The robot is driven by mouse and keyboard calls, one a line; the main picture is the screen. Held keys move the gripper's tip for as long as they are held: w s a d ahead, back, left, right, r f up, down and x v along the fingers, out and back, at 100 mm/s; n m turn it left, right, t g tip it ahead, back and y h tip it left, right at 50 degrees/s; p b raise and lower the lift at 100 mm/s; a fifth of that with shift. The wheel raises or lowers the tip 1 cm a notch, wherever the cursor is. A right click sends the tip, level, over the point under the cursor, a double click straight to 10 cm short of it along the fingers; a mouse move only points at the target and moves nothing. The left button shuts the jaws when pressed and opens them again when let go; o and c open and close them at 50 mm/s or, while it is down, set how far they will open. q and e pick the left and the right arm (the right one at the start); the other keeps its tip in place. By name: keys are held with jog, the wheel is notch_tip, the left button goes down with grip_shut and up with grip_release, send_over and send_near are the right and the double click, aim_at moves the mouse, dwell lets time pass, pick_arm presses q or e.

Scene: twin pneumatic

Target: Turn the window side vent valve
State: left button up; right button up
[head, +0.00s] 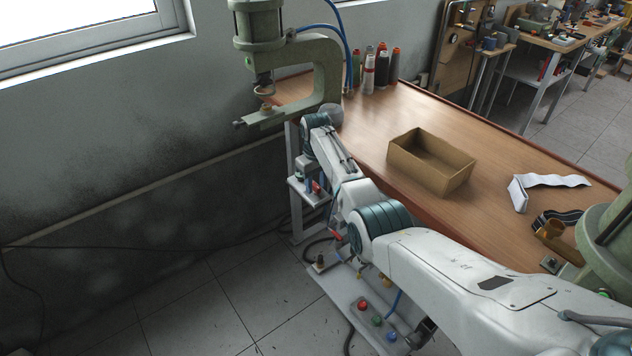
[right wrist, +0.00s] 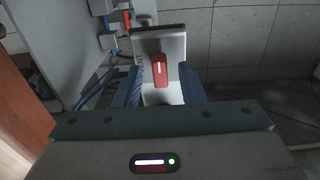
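A valve with a red lever (right wrist: 160,70) shows in the centre of the right wrist view, in front of a grey block. My right gripper (right wrist: 160,95) has its two blue fingers spread, one on each side of the lever, with gaps between lever and fingers. In the head view a red lever (head: 316,187) shows on the small shelf below the table end, beneath my right wrist. My right arm reaches over there from the lower right and partly hides this area. Whether the fingers touch the valve is unclear. My left gripper is not in view.
Another red part (right wrist: 127,19) and blue hoses (right wrist: 88,92) lie to the left in the wrist view. A green press (head: 325,70) stands at the table's far end. A cardboard box (head: 430,163) sits on the table (head: 390,120). Coloured buttons (head: 376,320) are on a low plate.

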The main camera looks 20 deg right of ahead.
grip_shut()
